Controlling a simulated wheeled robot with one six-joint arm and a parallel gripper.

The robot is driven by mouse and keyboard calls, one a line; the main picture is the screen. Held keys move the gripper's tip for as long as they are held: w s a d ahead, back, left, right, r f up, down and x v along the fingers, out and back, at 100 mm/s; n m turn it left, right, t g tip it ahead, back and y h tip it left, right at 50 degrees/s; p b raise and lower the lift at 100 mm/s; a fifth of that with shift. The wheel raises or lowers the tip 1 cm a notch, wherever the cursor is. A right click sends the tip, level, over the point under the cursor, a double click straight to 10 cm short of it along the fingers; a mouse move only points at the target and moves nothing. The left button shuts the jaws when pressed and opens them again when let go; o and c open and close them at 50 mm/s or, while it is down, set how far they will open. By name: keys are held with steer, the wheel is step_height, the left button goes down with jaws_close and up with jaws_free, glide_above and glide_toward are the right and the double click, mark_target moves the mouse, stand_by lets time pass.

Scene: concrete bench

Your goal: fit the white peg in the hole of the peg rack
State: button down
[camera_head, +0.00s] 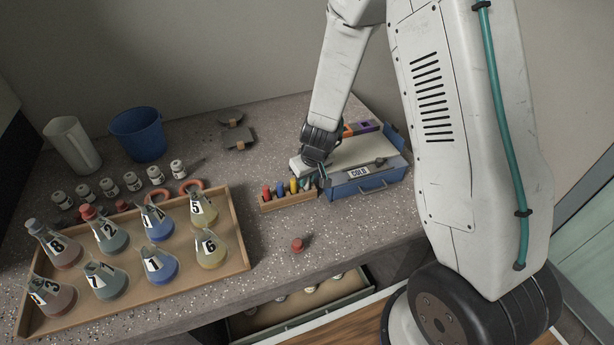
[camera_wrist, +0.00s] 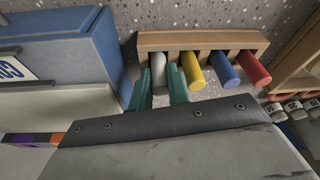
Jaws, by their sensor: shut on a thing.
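The peg rack (camera_head: 290,202) is a small wooden block near the front of the bench; it also shows in the wrist view (camera_wrist: 212,37). It holds a red peg (camera_wrist: 254,70), a blue peg (camera_wrist: 225,68) and a yellow peg (camera_wrist: 193,70). My gripper (camera_wrist: 161,86) has its teal fingers shut on the white peg (camera_wrist: 158,70), which looks grey here. The white peg is at the rack's end beside the yellow peg, roughly in line with the others. Its lower end is hidden, so I cannot tell how deep it sits. In the head view my gripper (camera_head: 311,183) mostly hides it.
A blue box labelled COLD (camera_head: 368,187) stands close beside the rack. A wooden tray (camera_head: 236,262) with several numbered flasks lies on the other side. A red stopper (camera_head: 297,244) lies in front. A blue bucket (camera_head: 137,134) and a white jug (camera_head: 72,146) stand behind.

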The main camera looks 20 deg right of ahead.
steer(key=shift+f, duration=0.25)
steer(key=c, duration=1.3)
jaws_free()
steer(key=shift+r, duration=0.15)
steer(key=shift+v, duration=3.75)
steer(key=s+d+r, duration=0.1)
steer(key=s+r, duration=0.7)
steer(key=s, duration=0.1)
steer(key=s+r+m+g, duration=0.1)
steer(key=s+r, duration=0.8)
steer(key=s+d+r+m+g, duration=0.1)
steer(key=s+r, duration=0.7)
steer(key=s, duration=0.1)
steer(key=shift+s+d+r+h, duration=0.15)
steer(key=shift+s+d+h, duration=0.15)
steer(key=shift+s+d, duration=0.1)
